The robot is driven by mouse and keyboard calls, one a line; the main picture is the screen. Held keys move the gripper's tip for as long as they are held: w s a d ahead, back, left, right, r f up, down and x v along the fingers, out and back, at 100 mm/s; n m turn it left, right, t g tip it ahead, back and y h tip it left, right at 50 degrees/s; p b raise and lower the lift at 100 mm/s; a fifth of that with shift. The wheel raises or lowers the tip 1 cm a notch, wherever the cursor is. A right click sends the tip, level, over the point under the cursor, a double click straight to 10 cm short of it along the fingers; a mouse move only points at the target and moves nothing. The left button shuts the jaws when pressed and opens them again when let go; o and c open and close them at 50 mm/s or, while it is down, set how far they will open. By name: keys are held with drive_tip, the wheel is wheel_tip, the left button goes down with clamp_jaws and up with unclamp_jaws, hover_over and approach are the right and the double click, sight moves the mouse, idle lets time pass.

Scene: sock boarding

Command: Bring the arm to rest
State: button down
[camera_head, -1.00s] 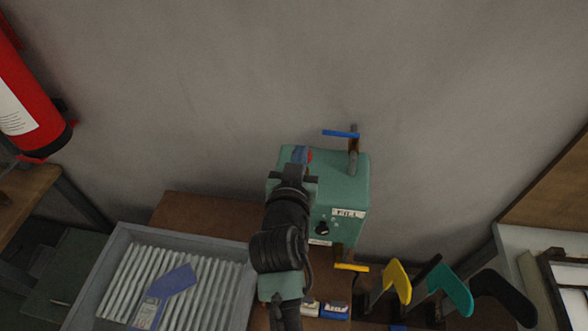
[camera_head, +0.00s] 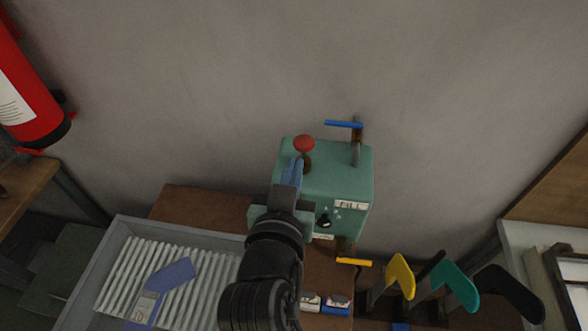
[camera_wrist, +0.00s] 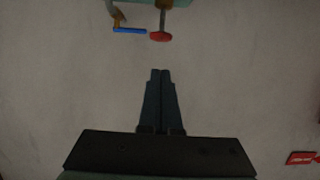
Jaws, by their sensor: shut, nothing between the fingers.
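My gripper (camera_head: 294,172) is in front of the left side of a green box (camera_head: 345,184) labelled "FILL", hiding part of it. In the wrist view my gripper (camera_wrist: 161,72) has its two dark fingers together with nothing between them. A red knob (camera_head: 304,143) on a short stem stands on top of the box, just beyond the fingertips. In the wrist view the red knob (camera_wrist: 160,37) is apart from the fingers, with grey wall behind.
A blue lever (camera_head: 344,124) rises from the box top and a yellow lever (camera_head: 354,262) is at its lower front. A grey tray (camera_head: 90,276) holds a ribbed rack and a blue sock-shaped piece (camera_head: 174,275). Yellow (camera_head: 401,275), teal (camera_head: 456,285) and black (camera_head: 510,292) foot-shaped boards stand right.

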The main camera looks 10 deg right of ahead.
idle(0.7)
drive_tip(key=w+a+r+n+t+y+b, duration=0.1)
drive_tip(key=a+r+t, duration=0.15)
drive_tip(key=r, duration=0.75)
drive_tip(key=w+a+r+t+y, duration=0.15)
drive_tip(key=r+t, duration=0.25)
drive_tip(key=r, duration=0.6)
drive_tip(key=s+a+r+n+t+y, duration=0.1)
drive_tip(key=s+r+t, duration=0.1)
drive_tip(key=r, duration=0.4)
drive_tip(key=s+a+r+n+t+y, duration=0.1)
drive_tip(key=s+a+r+t, duration=0.1)
drive_tip(key=s+r, duration=0.3)
drive_tip(key=s+a+r+n+t+y+b, duration=0.1)
drive_tip(key=s+r+t, duration=0.2)
drive_tip(key=r, duration=0.6)
drive_tip(key=shift+s+a+n, duration=0.25)
drive_tip(key=shift+s+n, duration=0.05)
drive_tip(key=shift+y, duration=0.25)
